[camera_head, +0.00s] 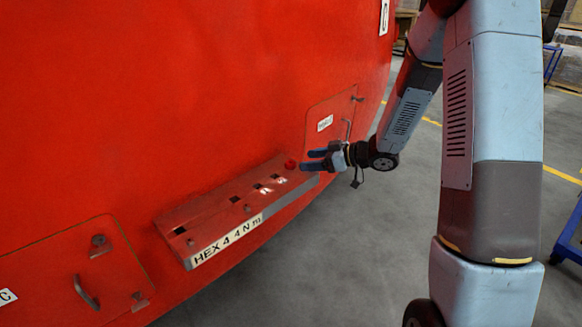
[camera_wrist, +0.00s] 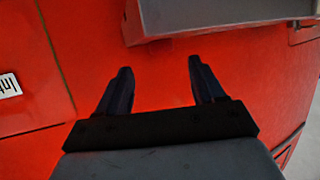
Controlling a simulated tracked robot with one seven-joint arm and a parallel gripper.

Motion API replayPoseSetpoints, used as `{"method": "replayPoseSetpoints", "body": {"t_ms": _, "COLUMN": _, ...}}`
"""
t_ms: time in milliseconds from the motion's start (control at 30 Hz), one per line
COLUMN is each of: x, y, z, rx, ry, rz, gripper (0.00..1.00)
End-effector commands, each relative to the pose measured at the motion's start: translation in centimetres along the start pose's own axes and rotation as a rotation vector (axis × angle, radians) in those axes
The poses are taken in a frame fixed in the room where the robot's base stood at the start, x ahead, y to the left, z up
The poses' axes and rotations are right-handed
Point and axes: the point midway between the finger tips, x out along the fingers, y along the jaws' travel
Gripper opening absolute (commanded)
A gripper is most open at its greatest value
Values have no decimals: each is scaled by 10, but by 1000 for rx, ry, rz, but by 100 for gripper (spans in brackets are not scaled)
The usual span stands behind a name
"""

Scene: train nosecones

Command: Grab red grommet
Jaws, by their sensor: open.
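A small red grommet (camera_head: 290,164) sits at the far right end of the red shelf (camera_head: 190,216) on the train nosecone. My gripper (camera_head: 304,160) is open, with its blue fingers pointing left, close to the grommet at the shelf's right end. I cannot tell from this view whether a finger touches it. In the wrist view my gripper (camera_wrist: 158,85) shows two dark fingers spread apart with only red surface between them. The shelf's grey underside or edge (camera_wrist: 215,18) crosses the top of that view. The grommet is not visible there.
The red nosecone wall (camera_head: 150,90) fills the left side. The shelf has several square holes and a white label reading HEX 4 4 N m. A hatch (camera_head: 332,120) lies behind my gripper, and another hatch (camera_head: 75,275) is at lower left. Grey floor (camera_head: 340,260) is open below.

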Motion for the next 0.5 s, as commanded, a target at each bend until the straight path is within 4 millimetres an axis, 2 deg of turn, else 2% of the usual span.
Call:
{"method": "replayPoseSetpoints", "body": {"t_ms": 167, "x": 12, "y": -1, "z": 1, "rx": 2, "ry": 0, "rz": -1, "gripper": 68}}
{"method": "replayPoseSetpoints", "body": {"t_ms": 333, "x": 37, "y": -2, "z": 1, "rx": 1, "ry": 0, "rz": -3, "gripper": 68}}
{"method": "replayPoseSetpoints", "body": {"t_ms": 500, "x": 52, "y": -2, "z": 1, "rx": 0, "ry": -1, "rz": -1, "gripper": 68}}
